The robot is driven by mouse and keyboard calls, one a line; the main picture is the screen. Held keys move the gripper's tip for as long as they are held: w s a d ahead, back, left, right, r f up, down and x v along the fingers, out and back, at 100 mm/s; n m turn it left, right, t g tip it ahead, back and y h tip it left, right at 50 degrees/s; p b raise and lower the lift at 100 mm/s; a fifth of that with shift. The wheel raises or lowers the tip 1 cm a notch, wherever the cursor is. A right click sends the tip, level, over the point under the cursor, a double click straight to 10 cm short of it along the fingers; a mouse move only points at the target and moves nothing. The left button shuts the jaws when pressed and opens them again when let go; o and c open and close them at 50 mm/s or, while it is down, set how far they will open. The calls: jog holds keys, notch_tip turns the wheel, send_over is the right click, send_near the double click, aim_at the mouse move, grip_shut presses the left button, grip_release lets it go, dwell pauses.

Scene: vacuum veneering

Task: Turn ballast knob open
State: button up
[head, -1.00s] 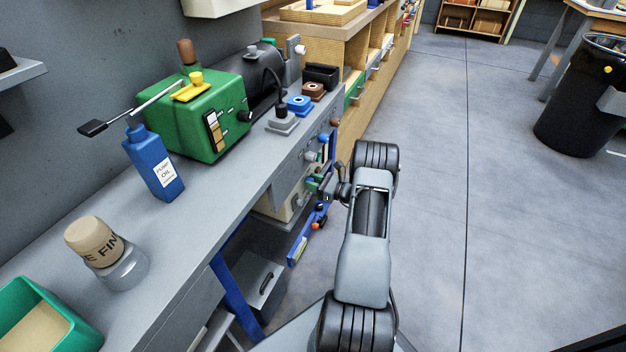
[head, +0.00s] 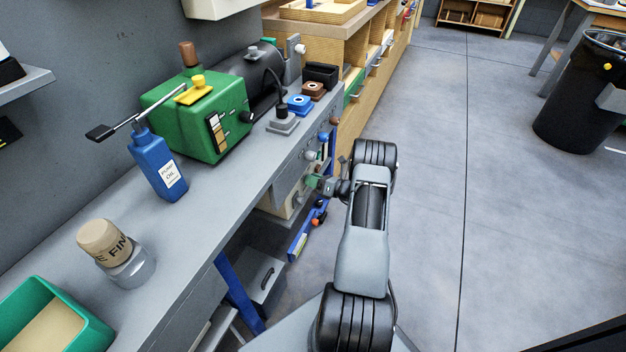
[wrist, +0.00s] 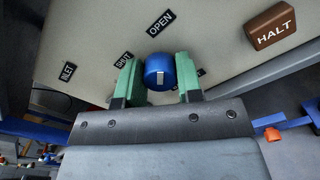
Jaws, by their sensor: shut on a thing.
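In the wrist view a round blue knob (wrist: 158,70) with a pale mark stands on a light panel (wrist: 215,55). My gripper (wrist: 158,82) has its two green fingers on either side of the knob and is shut on it. Labels OPEN (wrist: 160,22) and SHUT (wrist: 123,59) are above and to the left of the knob. An INLET label (wrist: 67,71) is farther left; I see no label reading ballast. In the head view my gripper (head: 312,182) is at the bench front, and the knob cannot be made out there.
A brown HALT block (wrist: 283,26) is on the panel's right. The green pump (head: 200,115), blue oil bottle (head: 158,165) and jar (head: 125,265) stand on the bench (head: 205,215). A blue rail (head: 300,243) hangs below the bench front.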

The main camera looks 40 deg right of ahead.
dwell(0.4)
jog(key=o, duration=0.9)
jog(key=p+v, duration=0.2)
jog(key=v, duration=1.1)
jog(key=shift+s+d, duration=0.25)
